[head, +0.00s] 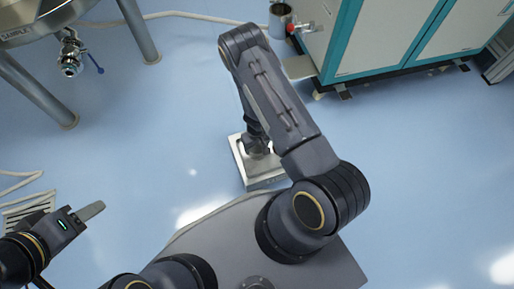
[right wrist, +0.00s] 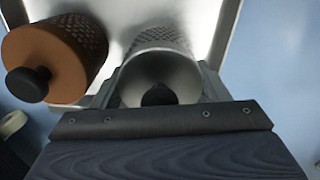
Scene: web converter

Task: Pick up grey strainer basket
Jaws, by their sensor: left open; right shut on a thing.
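The grey strainer basket (right wrist: 160,62) is a perforated metal cylinder with a dark round knob. In the right wrist view it sits between the fingers of my right gripper (right wrist: 158,84), which is shut on it. A pale metal tray (right wrist: 212,22) lies behind it; I cannot tell whether the basket touches the tray. The tray also shows in the head view (head: 266,182), where my right arm hides most of the gripper and the basket. My left gripper (head: 90,211) is open and empty at lower left, seen side-on, far from the tray.
A copper-brown strainer basket (right wrist: 55,55) with a black knob stands close left of the grey one. A teal-edged cabinet (head: 385,40) is at upper right, with a metal cup (head: 280,22) beside it. Metal legs (head: 138,30) stand at upper left. The blue floor (head: 430,150) at right is clear.

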